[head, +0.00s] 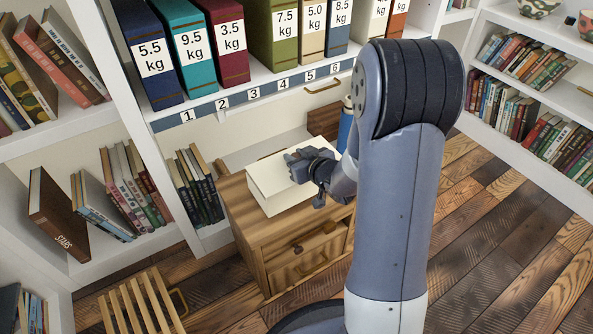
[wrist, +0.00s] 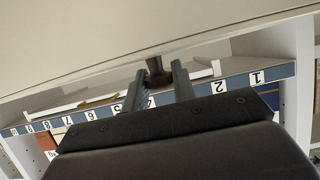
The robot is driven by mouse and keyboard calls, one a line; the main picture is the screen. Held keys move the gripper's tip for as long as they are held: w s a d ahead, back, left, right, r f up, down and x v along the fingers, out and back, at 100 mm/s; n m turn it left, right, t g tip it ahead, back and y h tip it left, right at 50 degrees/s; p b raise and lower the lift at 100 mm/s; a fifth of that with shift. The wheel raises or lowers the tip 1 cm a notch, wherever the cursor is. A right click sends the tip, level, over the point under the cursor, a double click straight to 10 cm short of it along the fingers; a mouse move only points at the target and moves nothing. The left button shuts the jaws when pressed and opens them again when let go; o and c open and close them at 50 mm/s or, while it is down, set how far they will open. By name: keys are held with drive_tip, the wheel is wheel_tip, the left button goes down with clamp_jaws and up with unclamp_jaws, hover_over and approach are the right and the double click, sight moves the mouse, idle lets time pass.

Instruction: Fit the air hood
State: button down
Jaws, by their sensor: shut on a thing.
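A cream box-like hood (head: 270,185) is at the top of the small wooden cabinet (head: 246,225) in the head view. I cannot tell whether it rests there or hangs just above. My gripper (head: 292,158) is over the hood's upper side, with the arm reaching in from the right. In the wrist view, my gripper's two dark fingers (wrist: 161,84) are closed about a dark brown knob (wrist: 156,70). A broad cream surface (wrist: 120,30), seemingly the hood, fills the top of that view beside the knob. The hood's underside and whatever is beneath it are hidden.
A numbered shelf edge (head: 255,93) with binders marked in kg (head: 184,45) runs behind the cabinet. A blue cylinder (head: 345,128) stands behind my wrist. Bookcases flank both sides. A slatted wooden piece (head: 142,305) is at lower left. Plank floor (head: 500,240) is clear at right.

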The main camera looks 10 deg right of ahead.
drive_tip(key=shift+f+b, duration=0.65)
drive_tip(key=shift+f, duration=1)
drive_tip(key=shift+f, duration=0.2)
drive_tip(key=c, duration=1.2)
unclamp_jaws()
drive_tip(key=shift+o, duration=0.2)
drive_tip(key=shift+r, duration=0.15)
